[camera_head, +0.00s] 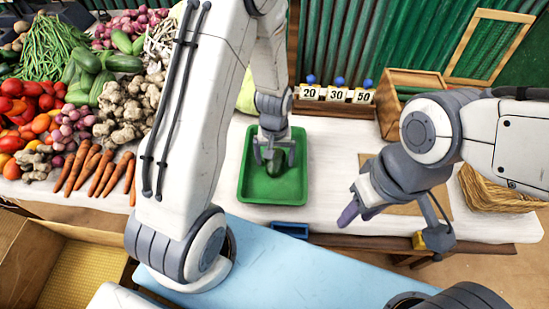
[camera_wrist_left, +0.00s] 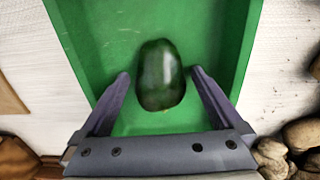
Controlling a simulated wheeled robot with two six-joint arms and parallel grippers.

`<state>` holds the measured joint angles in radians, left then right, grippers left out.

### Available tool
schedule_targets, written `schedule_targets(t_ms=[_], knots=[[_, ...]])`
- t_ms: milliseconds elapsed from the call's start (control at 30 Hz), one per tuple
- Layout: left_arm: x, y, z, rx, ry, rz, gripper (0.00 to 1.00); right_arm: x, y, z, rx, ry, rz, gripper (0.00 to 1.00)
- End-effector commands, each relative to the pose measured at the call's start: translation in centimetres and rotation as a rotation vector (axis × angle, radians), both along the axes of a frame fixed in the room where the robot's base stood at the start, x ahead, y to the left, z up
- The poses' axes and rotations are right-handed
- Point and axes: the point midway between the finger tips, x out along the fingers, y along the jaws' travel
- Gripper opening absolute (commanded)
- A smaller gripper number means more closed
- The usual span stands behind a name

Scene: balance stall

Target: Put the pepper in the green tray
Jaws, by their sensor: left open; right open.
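The pepper (camera_wrist_left: 160,76) is dark green and glossy. In the left wrist view it lies inside the green tray (camera_wrist_left: 83,40), between the two fingers of my left gripper (camera_wrist_left: 160,80), with gaps on both sides. In the head view the pepper (camera_head: 277,163) shows partly behind the fingers of my left gripper (camera_head: 275,157), inside the green tray (camera_head: 272,192). My left gripper is open and pointed down over the tray. My right gripper (camera_head: 352,212) is open and empty, off to the right of the tray near the table's front edge.
Vegetables, including carrots (camera_head: 97,170) and ginger (camera_head: 122,110), are heaped on the left. Number cards (camera_head: 336,95) stand behind the tray beside a wooden box (camera_head: 397,100). A wicker basket (camera_head: 497,192) is at the right.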

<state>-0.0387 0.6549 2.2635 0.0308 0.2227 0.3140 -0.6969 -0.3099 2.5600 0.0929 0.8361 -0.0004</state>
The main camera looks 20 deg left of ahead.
Motion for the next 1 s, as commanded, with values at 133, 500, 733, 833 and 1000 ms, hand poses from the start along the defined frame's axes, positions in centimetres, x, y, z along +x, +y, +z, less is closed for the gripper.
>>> schedule_targets(t_ms=[133,500,733,833,1000], knots=[[0.1,0.0,2.6,0.0,-0.006,0.001,1.0,0.0,0.0,0.3,0.0,0.0,0.0,0.44],[0.1,0.1,10.0,0.0,-0.005,0.0,1.0,0.0,0.0,1.0,0.0,0.0,0.0,0.44],[-0.4,-0.7,12.3,-0.001,-0.006,-0.032,1.0,0.0,0.0,1.2,0.0,0.0,0.0,0.44],[-2.1,-3.6,14.5,-0.008,-0.017,-0.156,1.0,0.0,0.0,1.2,0.0,0.0,0.0,0.44],[-9.0,-9.7,18.9,-0.036,-0.038,-0.512,1.0,0.0,0.0,1.1,0.0,0.0,0.0,0.44]])
